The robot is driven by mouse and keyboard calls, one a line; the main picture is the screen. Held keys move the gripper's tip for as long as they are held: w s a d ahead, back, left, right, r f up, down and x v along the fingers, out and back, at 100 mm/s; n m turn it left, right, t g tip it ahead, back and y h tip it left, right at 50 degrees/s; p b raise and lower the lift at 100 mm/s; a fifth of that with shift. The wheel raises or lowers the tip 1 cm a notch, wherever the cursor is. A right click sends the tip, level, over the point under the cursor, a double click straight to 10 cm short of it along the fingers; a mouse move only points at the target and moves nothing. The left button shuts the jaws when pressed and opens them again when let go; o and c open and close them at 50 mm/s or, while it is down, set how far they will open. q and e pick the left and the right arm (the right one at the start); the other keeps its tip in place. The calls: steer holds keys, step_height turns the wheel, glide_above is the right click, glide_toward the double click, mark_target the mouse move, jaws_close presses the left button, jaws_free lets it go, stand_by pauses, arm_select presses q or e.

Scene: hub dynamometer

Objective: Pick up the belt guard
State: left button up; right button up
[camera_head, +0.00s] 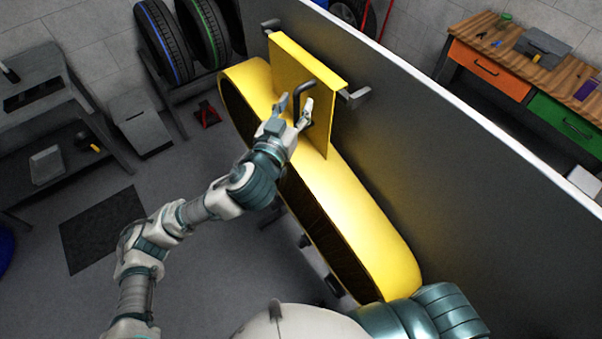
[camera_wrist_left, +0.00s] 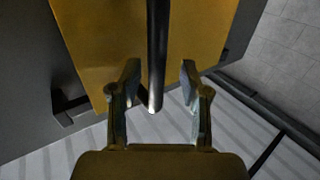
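The yellow belt guard (camera_head: 345,205) is a long, rounded body along the dark wall panel. A flat yellow plate (camera_head: 302,66) with a dark bar handle (camera_head: 322,84) stands at its far end; I cannot tell whether plate and body are one piece. Grey brackets (camera_head: 354,97) show at the plate's edges. My left gripper (camera_head: 295,104) is open in front of the plate, at the handle. In the left wrist view the handle (camera_wrist_left: 157,50) runs between the two spread fingers, with a gap on each side. My right gripper is not in view.
The tall dark panel (camera_head: 440,150) stands close behind the guard. Tyres (camera_head: 165,40) are on a rack at the back left, with grey shelving (camera_head: 40,100) further left. A wooden workbench (camera_head: 490,45) is beyond the panel. The floor at left is mostly clear.

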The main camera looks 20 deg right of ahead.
arm_select(q)
steer(key=shift+w+a, duration=0.25)
steer(key=shift+a, duration=0.5)
steer(key=c, duration=0.3)
steer(key=shift+s+d, duration=0.2)
steer(key=shift+d, duration=0.2)
steer(key=c, duration=0.4)
steer(key=shift+s+d, duration=0.15)
steer(key=shift+d, duration=0.6)
jaws_close()
steer(key=shift+a, duration=0.25)
steer(key=shift+w+r, duration=0.1)
steer(key=shift+w, duration=0.1)
